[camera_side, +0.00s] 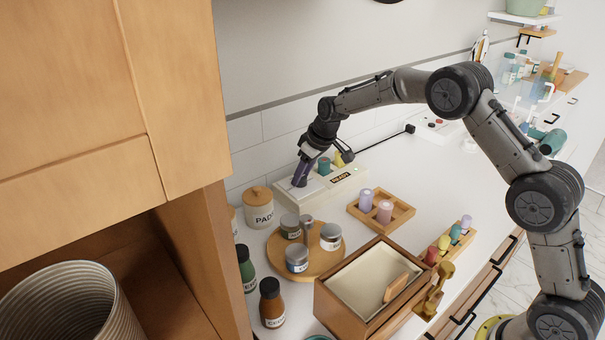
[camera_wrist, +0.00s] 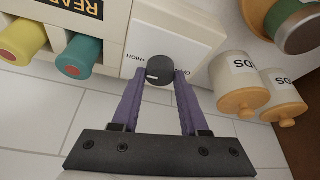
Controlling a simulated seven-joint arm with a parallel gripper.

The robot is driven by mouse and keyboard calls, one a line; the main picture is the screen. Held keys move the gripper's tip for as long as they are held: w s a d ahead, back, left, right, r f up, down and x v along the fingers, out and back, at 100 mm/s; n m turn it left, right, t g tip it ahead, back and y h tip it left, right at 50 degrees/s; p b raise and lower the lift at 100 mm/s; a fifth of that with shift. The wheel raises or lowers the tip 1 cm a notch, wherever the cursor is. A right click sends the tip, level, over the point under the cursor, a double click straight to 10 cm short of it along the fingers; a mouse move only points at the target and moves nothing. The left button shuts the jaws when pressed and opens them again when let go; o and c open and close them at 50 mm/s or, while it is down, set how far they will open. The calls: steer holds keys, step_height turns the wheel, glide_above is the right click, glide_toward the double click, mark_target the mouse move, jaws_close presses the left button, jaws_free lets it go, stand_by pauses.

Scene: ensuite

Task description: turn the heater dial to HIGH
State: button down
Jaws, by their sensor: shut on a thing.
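The heater (camera_side: 325,186) is a low cream box on the counter by the back wall. In the wrist view its cream panel (camera_wrist: 190,32) carries a dark round dial (camera_wrist: 158,68) with HIGH printed at its upper left and another label, partly hidden, at its right. A short white mark shows on the dial's left part, pointing left, near the HIGH side. My gripper (camera_side: 300,176) reaches down to the heater's left end. In the wrist view the purple fingers of my gripper (camera_wrist: 158,82) are shut on the dial, one on each side. The side view hides the dial.
A teal knob (camera_wrist: 80,57) and a yellow-and-red knob (camera_wrist: 22,40) sit beside a READY display (camera_wrist: 82,7). Lidded jars (camera_wrist: 238,85) stand close on the other side. A round tray of tins (camera_side: 268,252) and a wooden tray (camera_side: 398,221) stand in front.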

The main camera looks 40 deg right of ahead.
steer(key=shift+m, duration=0.3)
steer(key=shift+c, duration=2.1)
jaws_free()
steer(key=v, duration=1.4)
steer(key=shift+a, duration=0.15)
steer(key=shift+s+f, duration=0.1)
